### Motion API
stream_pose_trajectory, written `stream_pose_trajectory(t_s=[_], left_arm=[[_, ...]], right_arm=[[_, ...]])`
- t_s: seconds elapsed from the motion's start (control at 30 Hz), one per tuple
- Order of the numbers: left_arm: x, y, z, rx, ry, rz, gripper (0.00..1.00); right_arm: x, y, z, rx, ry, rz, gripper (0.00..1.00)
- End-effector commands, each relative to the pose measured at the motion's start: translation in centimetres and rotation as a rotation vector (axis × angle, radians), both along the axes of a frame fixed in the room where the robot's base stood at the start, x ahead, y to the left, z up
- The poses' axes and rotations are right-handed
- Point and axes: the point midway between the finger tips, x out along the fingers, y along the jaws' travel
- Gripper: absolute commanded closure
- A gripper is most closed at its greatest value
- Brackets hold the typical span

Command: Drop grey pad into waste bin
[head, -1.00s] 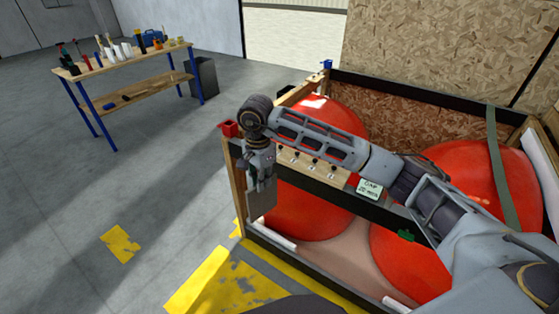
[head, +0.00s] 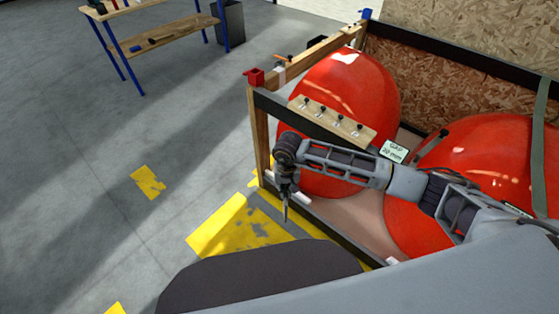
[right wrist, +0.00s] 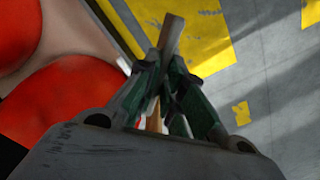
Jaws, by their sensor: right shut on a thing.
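My right gripper (head: 285,190) hangs beside the near left corner of the crate, over the yellow floor marking. It is shut on the grey pad (head: 286,212), which hangs down and shows nearly edge-on as a thin strip. In the right wrist view the pad (right wrist: 171,34) sticks out between the closed fingers (right wrist: 163,72). The waste bin (head: 229,24) is a dark grey, open-topped box on the floor at the top, well away from the gripper. Its upper edge is near the picture's top, and its inside is hard to see. My left gripper is out of view.
The wooden crate (head: 258,135) with large red nosecones (head: 345,95) stands right of the gripper. A blue-legged workbench (head: 160,38) stands left of the bin. The grey floor between crate and bench is clear, with yellow patches (head: 147,182).

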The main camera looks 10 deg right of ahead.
Motion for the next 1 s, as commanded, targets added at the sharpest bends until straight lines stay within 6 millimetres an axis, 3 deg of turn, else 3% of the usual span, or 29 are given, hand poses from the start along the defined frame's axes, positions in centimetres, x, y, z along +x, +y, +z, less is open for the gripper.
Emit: stream_pose_trajectory(t_s=[0.1,0.2,0.43,0.6,0.87,1.0], left_arm=[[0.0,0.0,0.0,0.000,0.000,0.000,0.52],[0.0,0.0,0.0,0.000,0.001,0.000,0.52],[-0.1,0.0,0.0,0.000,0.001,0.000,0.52],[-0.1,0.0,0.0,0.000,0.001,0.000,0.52],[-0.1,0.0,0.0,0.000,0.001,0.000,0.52],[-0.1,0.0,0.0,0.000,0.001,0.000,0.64]], right_arm=[[-1.2,-2.6,-2.8,-0.004,0.006,0.084,1.00],[-1.7,-5.0,-4.2,-0.003,0.003,0.130,1.00],[-2.3,-8.9,-5.6,-0.004,-0.001,0.166,1.00],[-2.4,-9.9,-5.9,-0.004,-0.003,0.173,1.00],[-2.4,-10.0,-5.9,-0.004,-0.003,0.173,1.00],[-2.4,-10.0,-5.9,-0.004,-0.003,0.173,1.00]])
